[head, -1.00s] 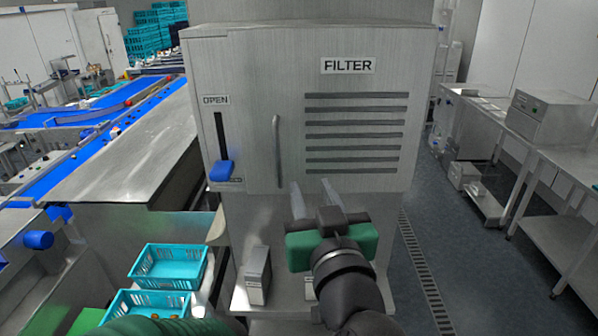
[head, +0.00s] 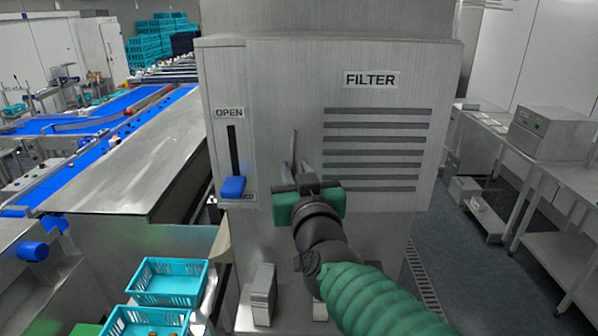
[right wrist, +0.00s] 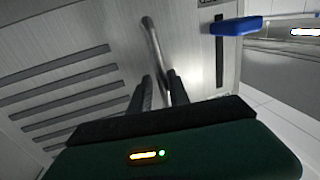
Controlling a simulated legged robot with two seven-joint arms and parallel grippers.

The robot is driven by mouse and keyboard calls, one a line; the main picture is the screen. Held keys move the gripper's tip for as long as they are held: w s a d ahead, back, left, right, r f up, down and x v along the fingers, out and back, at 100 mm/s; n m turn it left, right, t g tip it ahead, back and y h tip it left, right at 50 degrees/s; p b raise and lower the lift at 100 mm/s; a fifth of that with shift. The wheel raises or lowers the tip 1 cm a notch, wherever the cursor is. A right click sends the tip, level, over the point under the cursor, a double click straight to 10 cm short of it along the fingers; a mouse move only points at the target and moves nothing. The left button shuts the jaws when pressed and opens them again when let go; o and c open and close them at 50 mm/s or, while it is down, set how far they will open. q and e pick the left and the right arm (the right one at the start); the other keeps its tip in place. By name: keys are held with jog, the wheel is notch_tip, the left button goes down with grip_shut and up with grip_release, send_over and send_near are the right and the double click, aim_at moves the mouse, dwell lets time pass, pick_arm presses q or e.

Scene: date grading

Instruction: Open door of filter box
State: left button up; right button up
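The grey metal filter box (head: 270,70) stands straight ahead with its slatted front door (head: 420,200) shut. A blue lever knob (head: 232,187) sits at the bottom of a vertical slot under the OPEN label; the lower label is partly hidden by it. My right gripper (head: 290,155) is at the door's upright bar handle, which it largely hides in the head view. In the right wrist view the handle (right wrist: 152,45) runs down between my two fingers (right wrist: 161,85); they look a little apart around it, and contact is unclear. My left gripper is not in view.
Blue conveyors (head: 90,118) and a steel surface (head: 125,170) lie at the left. Turquoise crates (head: 168,282) stand low at the front left. A small grey box (head: 262,295) stands below the filter box.

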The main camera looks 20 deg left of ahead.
jog(key=shift+a, duration=0.75)
grip_shut()
jog(key=shift+w+d, duration=0.1)
jog(key=shift+d, duration=0.6)
jog(key=shift+a, duration=0.4)
jog(key=shift+f, duration=0.1)
jog(key=shift+d, duration=0.1)
